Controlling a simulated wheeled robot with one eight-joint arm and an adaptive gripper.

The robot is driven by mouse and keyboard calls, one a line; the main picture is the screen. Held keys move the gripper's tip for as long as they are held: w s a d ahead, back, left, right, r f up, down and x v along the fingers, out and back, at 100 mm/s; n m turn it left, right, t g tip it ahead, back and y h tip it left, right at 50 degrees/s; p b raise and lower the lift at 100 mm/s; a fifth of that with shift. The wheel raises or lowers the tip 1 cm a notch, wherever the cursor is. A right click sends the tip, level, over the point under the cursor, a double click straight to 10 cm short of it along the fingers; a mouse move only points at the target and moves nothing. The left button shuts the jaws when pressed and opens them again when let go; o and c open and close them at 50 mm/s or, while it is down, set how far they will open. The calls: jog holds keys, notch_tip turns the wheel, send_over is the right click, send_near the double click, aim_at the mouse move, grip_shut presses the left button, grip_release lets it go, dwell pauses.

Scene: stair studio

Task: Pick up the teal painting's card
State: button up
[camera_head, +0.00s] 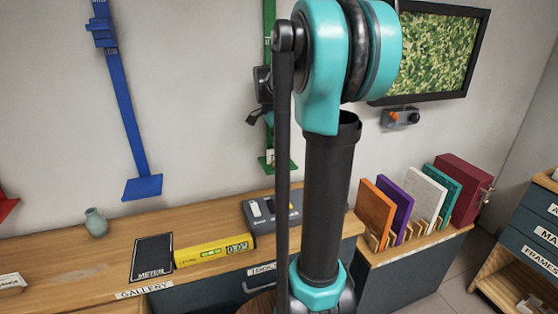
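A teal panel (443,192), likely the teal painting, stands upright in a wooden slotted rack at the right, between a white panel and a dark red box. I cannot make out a card belonging to it. A small white card-like piece (10,283) lies at the left edge of the counter, its print too small to read. Dark parts that seem to be my gripper (258,112) show behind my arm, before the wall. They are mostly hidden, so I cannot tell whether the fingers are open or hold anything.
A yellow level (213,250), a black meter pad (151,258), a grey device (259,212) and a small vase (96,222) stand on the wooden counter (60,257). Blue (130,120) and green wall fixtures hang behind. A screen (432,50) and labelled drawers (535,235) are at right.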

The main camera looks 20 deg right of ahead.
jog(key=shift+f, duration=0.25)
dwell(0.5)
jog(key=shift+c, duration=0.4)
grip_shut()
